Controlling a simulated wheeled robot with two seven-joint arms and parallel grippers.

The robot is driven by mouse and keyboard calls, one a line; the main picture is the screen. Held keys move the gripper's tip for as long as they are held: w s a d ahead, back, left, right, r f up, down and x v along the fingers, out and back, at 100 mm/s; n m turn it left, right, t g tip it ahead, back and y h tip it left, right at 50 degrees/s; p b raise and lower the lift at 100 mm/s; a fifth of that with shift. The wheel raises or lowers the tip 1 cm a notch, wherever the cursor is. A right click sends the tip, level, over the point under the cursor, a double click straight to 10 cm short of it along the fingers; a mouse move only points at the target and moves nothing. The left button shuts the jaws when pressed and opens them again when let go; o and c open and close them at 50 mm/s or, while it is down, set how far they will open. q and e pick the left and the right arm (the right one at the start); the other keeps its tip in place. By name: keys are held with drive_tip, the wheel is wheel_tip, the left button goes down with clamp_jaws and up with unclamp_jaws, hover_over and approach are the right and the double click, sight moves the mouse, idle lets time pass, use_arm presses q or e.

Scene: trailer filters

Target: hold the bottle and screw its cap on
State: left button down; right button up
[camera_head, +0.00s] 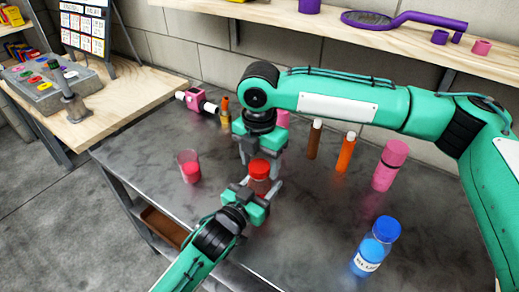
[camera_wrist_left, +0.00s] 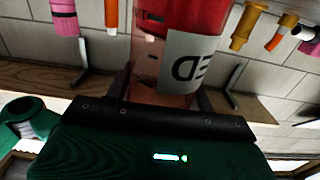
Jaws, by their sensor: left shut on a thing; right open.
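The bottle (camera_head: 258,187) stands at the middle of the metal table, with a red cap (camera_head: 259,168) at its top. I cannot tell whether the cap is seated or only just above the neck. My left gripper (camera_head: 257,192) reaches in from the front and is shut on the bottle's body.
A blue-capped bottle (camera_head: 375,247) stands front right and a pink bottle (camera_head: 389,166) behind it. Brown (camera_head: 314,140) and orange (camera_head: 346,153) white-capped tubes stand at the back. A cup with red contents (camera_head: 189,168) is on the left. A wooden shelf (camera_head: 350,37) runs behind.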

drive_tip(key=shift+f, duration=0.25)
drive_tip(key=c, duration=1)
drive_tip(key=m, duration=1.4)
drive_tip(key=shift+m, duration=0.4)
drive_tip(key=o, duration=1.2)
drive_tip(key=shift+c, duration=0.2)
